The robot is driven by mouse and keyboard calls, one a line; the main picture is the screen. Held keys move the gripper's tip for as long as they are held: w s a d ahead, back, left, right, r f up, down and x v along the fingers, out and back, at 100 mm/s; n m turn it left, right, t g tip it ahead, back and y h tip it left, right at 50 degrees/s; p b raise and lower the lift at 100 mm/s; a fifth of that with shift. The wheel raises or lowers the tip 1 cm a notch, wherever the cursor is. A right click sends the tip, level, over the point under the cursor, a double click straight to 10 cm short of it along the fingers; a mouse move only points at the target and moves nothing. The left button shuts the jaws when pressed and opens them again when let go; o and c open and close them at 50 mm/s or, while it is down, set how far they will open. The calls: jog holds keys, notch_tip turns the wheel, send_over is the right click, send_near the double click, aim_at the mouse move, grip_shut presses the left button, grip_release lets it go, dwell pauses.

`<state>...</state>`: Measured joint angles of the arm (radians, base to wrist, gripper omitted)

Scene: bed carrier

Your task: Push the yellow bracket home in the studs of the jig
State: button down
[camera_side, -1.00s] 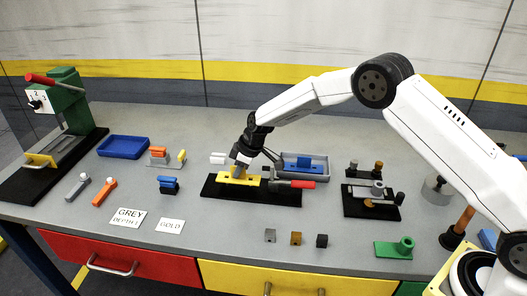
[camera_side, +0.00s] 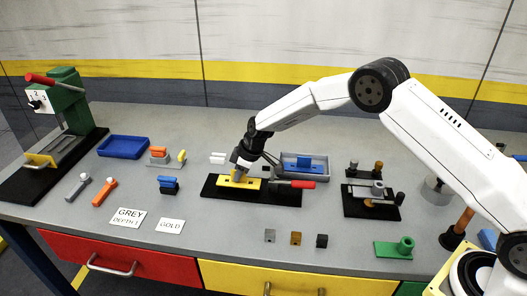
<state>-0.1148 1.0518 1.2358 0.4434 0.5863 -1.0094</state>
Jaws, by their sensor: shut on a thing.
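The yellow bracket (camera_side: 226,182) lies flat on the black base of the jig (camera_side: 282,197), towards its left half. My gripper (camera_side: 239,175) points down onto the middle of the bracket and is shut on its raised part. The fingertips hide that part and the studs, so I cannot tell how deep the bracket sits. A clamp with a red handle (camera_side: 303,185) stands on the jig to the right of the bracket.
A grey tray with a blue part (camera_side: 302,163) stands close behind the jig. A small white block (camera_side: 218,158) is behind its left end. A fixture with knobs (camera_side: 371,198) stands to the right.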

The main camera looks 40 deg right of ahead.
jog(key=shift+f, duration=0.65)
jog(key=c, duration=0.7)
grip_release()
jog(key=shift+f, duration=0.1)
jog(key=v, duration=0.8)
